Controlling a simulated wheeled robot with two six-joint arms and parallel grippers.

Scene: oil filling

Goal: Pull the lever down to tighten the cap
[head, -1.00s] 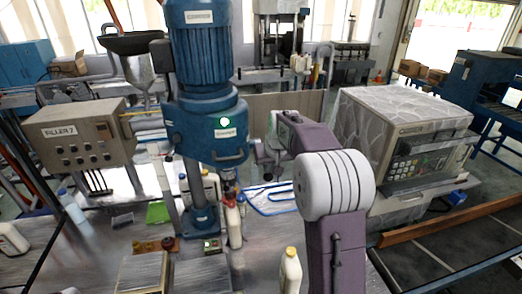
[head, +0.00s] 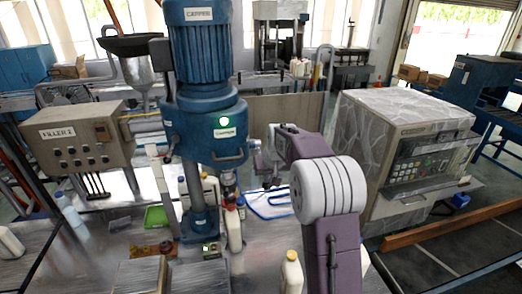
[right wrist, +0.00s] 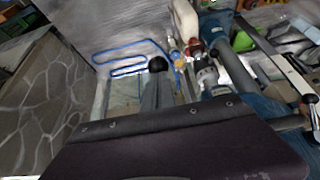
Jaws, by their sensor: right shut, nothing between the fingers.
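The blue capper (head: 203,128) stands on the table with a green light on its front and a curved handle below it. A short shaft, apparently the lever's hub (head: 254,143), sticks out from its right side. My right gripper (head: 265,178) is just right of the capper, shut and empty, pointing towards it. In the right wrist view its grey fingers (right wrist: 158,92) end near a black knob (right wrist: 157,64); I cannot tell whether they touch. The capping head (right wrist: 208,78) shows there too. My left gripper is out of view.
A white bottle (head: 233,228) stands right of the capper's column, and another white bottle (head: 291,272) with a yellow cap is nearer the front. The filler box (head: 78,138) is at left. A large stone-patterned machine (head: 395,150) stands at right, near my arm.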

